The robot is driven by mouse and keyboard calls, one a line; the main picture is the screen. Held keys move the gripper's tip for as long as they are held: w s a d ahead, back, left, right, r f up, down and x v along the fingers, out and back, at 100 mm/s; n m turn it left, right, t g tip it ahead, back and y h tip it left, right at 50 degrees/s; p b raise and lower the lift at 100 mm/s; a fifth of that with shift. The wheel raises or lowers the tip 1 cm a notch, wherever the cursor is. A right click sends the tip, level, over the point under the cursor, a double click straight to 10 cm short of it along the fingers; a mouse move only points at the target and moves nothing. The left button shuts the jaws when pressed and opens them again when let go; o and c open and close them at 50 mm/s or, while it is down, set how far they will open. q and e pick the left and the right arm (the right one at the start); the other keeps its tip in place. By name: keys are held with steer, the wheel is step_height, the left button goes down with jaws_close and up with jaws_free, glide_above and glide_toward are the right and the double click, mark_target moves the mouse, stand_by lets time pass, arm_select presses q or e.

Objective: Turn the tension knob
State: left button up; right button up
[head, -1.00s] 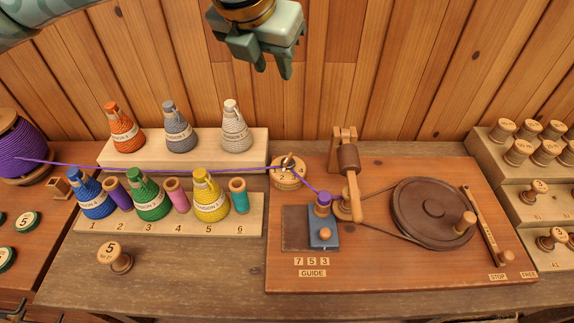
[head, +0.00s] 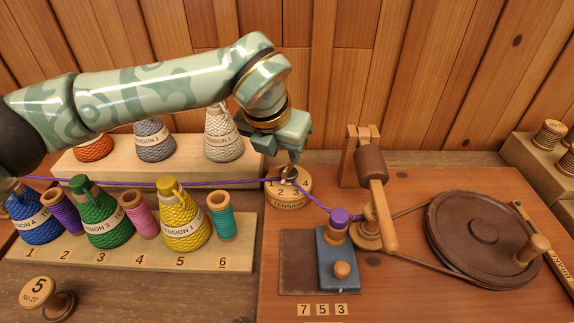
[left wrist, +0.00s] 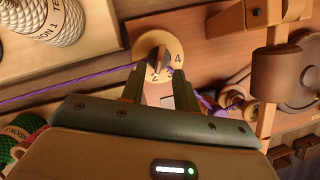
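The tension knob (head: 289,192) is a round pale wooden dial marked with numbers and the word TENSION, on the left edge of the winding board. Its dark pointer and the number 4 show in the left wrist view (left wrist: 170,47). My left gripper (head: 291,157) is just above the knob, pointing down. My right gripper is not in view.
Purple thread (head: 150,183) runs past the knob to a small purple spool (head: 339,217) on a blue block (head: 336,262). Yarn cones and small spools stand on the numbered rack (head: 135,255) at left. A large brown wheel (head: 480,235) is at right.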

mark_target(289, 165)
arm_select(q)
steer(key=b+x, duration=0.1)
steer(key=x, duration=0.4)
jaws_close()
